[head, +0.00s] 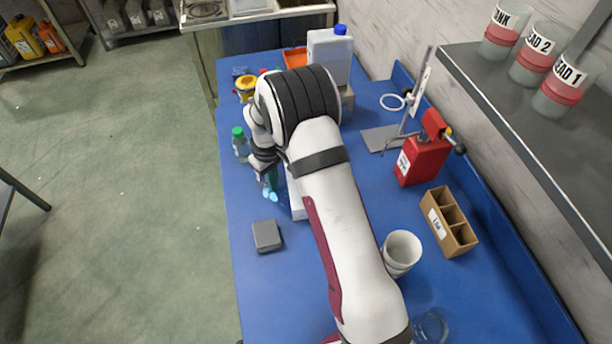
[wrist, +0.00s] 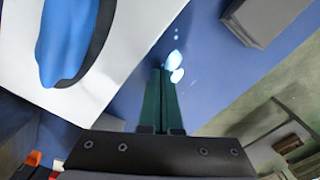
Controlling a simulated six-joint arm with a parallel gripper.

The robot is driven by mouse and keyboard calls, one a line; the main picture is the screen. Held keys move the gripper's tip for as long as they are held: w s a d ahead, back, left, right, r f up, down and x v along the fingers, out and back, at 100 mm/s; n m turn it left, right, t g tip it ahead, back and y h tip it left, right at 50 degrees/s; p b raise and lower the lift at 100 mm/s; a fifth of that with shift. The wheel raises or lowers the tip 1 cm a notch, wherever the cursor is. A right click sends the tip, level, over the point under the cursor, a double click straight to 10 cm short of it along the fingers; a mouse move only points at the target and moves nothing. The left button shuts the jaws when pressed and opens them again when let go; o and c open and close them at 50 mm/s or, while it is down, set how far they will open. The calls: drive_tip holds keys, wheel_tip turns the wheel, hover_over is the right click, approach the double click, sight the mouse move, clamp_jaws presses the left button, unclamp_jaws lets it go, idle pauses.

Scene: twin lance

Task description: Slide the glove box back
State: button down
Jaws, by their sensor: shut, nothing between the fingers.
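The glove box is white, with a blue glove showing in a dark-edged opening on its top. It fills the left of the wrist view (wrist: 110,45). In the head view only a white strip of it (head: 297,205) shows, the rest hidden behind my arm. My gripper (head: 270,188) is beside the box, on its left in the head view, pointing down. Its green fingers (wrist: 163,90) are together with nothing between them. I cannot tell whether they touch the box. Pale blue spots (wrist: 174,65) show at the fingertips.
A grey block (head: 266,236) lies on the blue bench (head: 255,290) in front. A green-capped bottle (head: 240,145) stands left of my gripper. White cups (head: 401,252), a divided cardboard box (head: 450,220) and a red container (head: 422,160) stand to the right. The bench's front left is clear.

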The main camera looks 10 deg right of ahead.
drive_tip(key=shift+d, duration=0.1)
drive_tip(key=shift+d, duration=0.9)
drive_tip(key=shift+s+d, duration=0.1)
drive_tip(key=shift+d, duration=0.9)
drive_tip(key=shift+d, duration=0.15)
drive_tip(key=shift+d, duration=0.85)
drive_tip(key=shift+d, duration=0.1)
drive_tip(key=shift+s+d, duration=0.1)
drive_tip(key=shift+d, duration=0.8)
